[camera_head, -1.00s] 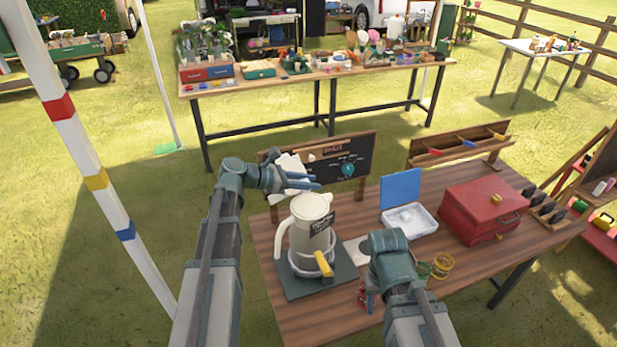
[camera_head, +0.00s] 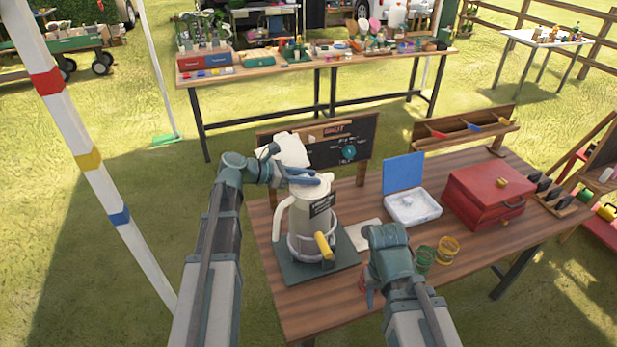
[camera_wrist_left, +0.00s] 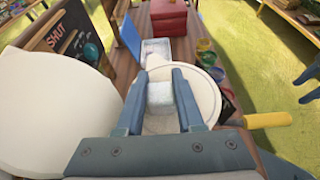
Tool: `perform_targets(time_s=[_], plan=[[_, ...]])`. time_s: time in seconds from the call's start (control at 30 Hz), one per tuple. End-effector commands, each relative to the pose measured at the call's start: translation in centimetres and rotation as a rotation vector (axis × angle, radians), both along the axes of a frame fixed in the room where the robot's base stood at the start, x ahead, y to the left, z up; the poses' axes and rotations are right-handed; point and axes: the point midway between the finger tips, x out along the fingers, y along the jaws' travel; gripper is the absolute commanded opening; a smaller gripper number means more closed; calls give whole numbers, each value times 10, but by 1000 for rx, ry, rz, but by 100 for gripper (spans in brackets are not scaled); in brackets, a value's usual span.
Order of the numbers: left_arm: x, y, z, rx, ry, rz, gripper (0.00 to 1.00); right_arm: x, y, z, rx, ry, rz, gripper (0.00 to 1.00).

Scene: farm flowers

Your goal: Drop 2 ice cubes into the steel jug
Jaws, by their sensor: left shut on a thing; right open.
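The jug (camera_head: 302,222), pale cream with a dark label, stands upright on a dark green mat (camera_head: 290,274). My left gripper (camera_head: 322,180) is over its mouth. In the left wrist view, the fingers (camera_wrist_left: 160,82) are shut on a whitish ice cube (camera_wrist_left: 160,98), with the jug's round rim (camera_wrist_left: 210,104) around and below them. I cannot tell how deep the cube is. The white ice box (camera_head: 413,209) has its blue lid up and holds pale contents. My right gripper (camera_head: 368,292) is open low over the table's front; its fingertips are mostly hidden.
A yellow handle (camera_head: 323,245) sticks out from the jug's front. A red box (camera_head: 488,198) is at the right. Green (camera_head: 424,261) and yellow (camera_head: 447,250) cups stand near my right arm.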

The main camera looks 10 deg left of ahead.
Motion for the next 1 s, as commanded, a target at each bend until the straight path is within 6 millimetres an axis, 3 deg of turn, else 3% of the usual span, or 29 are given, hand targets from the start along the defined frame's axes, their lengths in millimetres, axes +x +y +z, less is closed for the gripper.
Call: perform_targets(time_s=[0.03,0.07,0.2,0.27,0.67,1.0], plan=[[0,0,1,0,0,0,0,0,0,1,0,0,0,50],[0,0,1,0,0,0,38,0,0,1,0,0,0,50],[0,0,0,0,0,0,63,0,0,1,0,0,0,50],[0,0,0,0,0,0,71,0,0,0,0,0,0,50],[-5,8,6,0,0,2,71,0,0,6,0,0,0,50],[-41,61,35,0,1,4,71,0,0,35,0,0,1,50]])
